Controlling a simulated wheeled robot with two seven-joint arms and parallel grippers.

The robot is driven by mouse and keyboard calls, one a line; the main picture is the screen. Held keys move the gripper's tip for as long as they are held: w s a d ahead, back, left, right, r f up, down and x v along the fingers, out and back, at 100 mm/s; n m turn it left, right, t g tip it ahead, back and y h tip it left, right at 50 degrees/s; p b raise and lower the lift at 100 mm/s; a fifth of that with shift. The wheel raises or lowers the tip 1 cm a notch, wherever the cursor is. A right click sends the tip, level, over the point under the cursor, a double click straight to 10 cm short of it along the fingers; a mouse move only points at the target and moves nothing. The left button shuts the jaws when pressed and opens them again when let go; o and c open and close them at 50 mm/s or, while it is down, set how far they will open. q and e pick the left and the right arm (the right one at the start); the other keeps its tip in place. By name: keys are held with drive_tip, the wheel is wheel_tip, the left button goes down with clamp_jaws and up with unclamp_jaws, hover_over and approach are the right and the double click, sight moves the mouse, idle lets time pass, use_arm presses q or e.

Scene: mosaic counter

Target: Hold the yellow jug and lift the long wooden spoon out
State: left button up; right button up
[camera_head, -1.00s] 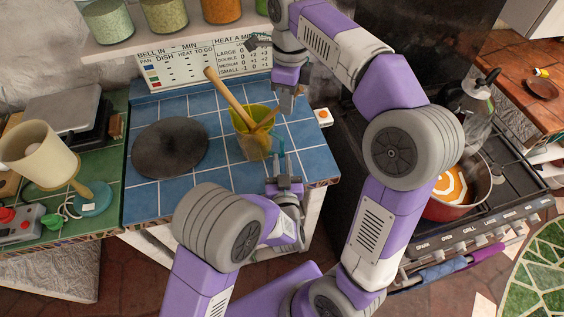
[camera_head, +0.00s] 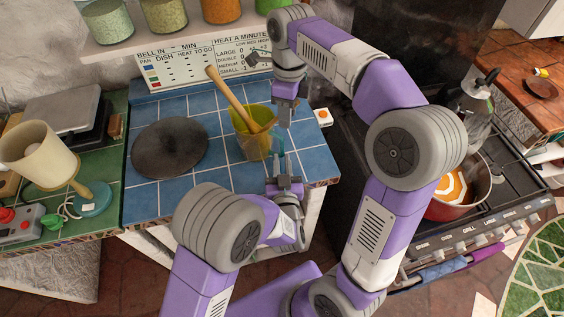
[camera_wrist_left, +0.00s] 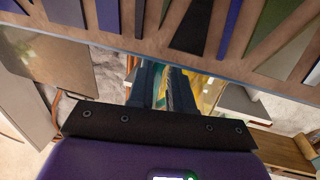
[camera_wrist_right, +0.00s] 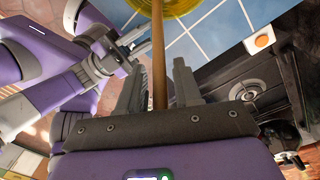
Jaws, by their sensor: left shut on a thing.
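The yellow jug (camera_head: 247,146) stands on the blue tiles near the counter's front right. A long wooden handle (camera_head: 229,98) rises from it, leaning up and left. A second, shorter-looking wooden handle (camera_head: 266,127) leans right, toward my right gripper. My left gripper (camera_head: 279,168) is shut on the jug at its right side; the jug's yellow also shows beside its fingers in the left wrist view (camera_wrist_left: 207,92). My right gripper (camera_head: 284,119) is to the jug's right. In the right wrist view its fingers (camera_wrist_right: 160,90) are apart, with a wooden handle (camera_wrist_right: 158,45) between them. The jug's contents are hidden.
A dark round plate (camera_head: 170,147) lies on the tiles left of the jug. A shelf with jars (camera_head: 164,14) is above. The stove with a red pot (camera_head: 455,207) is to the right. A cream mug-like vessel (camera_head: 40,152) stands at the left.

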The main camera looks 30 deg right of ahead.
drive_tip(key=shift+o, duration=0.9)
wheel_tip(320, 180, up, 12)
drive_tip(key=shift+w+d, duration=0.25)
drive_tip(key=shift+d, duration=0.05)
use_arm(q)
drive_tip(key=o, duration=0.9)
drive_tip(key=v, duration=0.7)
drive_tip(key=shift+s+a, duration=0.15)
drive_tip(key=shift+a, duration=0.05)
